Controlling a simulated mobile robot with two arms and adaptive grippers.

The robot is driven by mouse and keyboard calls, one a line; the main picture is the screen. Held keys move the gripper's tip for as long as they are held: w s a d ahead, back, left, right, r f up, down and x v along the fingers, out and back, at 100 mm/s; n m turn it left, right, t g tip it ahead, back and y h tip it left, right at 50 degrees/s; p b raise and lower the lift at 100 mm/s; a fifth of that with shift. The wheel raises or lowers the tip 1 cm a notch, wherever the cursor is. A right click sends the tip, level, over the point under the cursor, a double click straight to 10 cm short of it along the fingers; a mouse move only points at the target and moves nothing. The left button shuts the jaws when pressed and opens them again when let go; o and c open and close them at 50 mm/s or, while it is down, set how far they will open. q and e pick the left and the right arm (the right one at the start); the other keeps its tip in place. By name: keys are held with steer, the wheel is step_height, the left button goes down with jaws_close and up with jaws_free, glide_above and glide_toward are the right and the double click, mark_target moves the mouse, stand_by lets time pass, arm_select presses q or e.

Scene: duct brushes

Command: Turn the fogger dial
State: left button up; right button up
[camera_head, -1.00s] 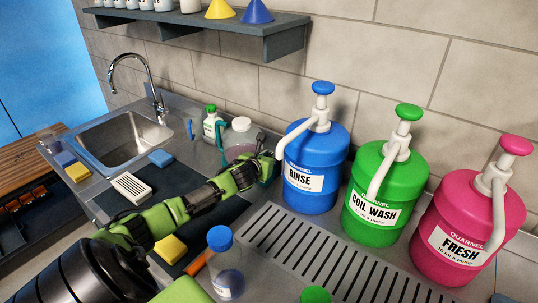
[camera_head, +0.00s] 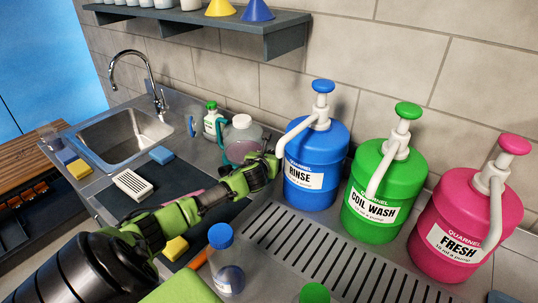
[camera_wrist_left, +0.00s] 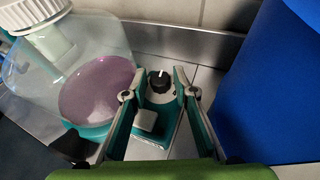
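The fogger has a clear tank (camera_head: 240,143) with purple liquid, behind the dark mat and left of the blue jug. In the left wrist view its tank (camera_wrist_left: 88,75) is at the left, with a white cap. A black dial (camera_wrist_left: 160,81) with a white pointer mark sits on its teal base. My left gripper (camera_wrist_left: 160,84) is open, with its fingers on either side of the dial; I cannot tell whether they touch it. In the head view the left gripper (camera_head: 265,170) hides the dial. My right gripper is not in view.
The blue RINSE jug (camera_head: 312,180) stands close right of the gripper, with green (camera_head: 378,205) and pink (camera_head: 460,230) jugs beyond. A blue-capped bottle (camera_head: 222,270) stands in front. The sink (camera_head: 125,137) is at the left. The wall is close behind.

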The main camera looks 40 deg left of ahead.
arm_select(q)
steer(key=v, duration=1.2)
